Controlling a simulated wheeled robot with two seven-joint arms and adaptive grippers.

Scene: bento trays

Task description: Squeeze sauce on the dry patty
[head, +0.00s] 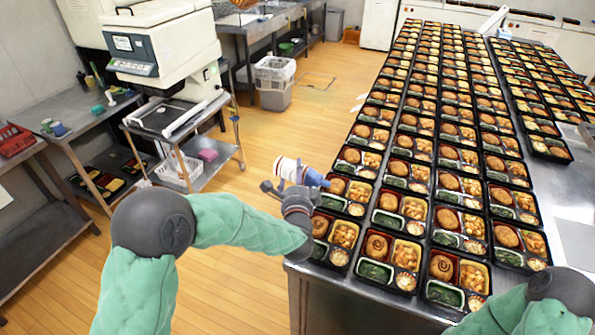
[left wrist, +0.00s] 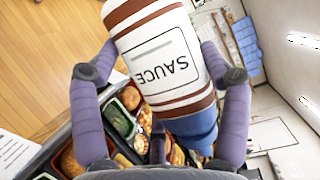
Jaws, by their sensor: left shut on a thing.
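The sauce bottle (head: 289,170) is white with reddish-brown bands and a blue cap. My left gripper (head: 297,190) is shut on it at the table's left edge. The bottle lies tilted on its side, cap to the right, above the trays. In the left wrist view the bottle (left wrist: 160,62) sits between both fingers, its label reading SAUCE. In the front row, two patties (head: 376,245) (head: 441,266) carry dark sauce rings.
Rows of black bento trays (head: 404,281) cover the steel table (head: 345,305), with little bare room at its front edge. A wheeled cart (head: 190,140) with a machine (head: 160,50) stands at left. The wooden floor between is clear.

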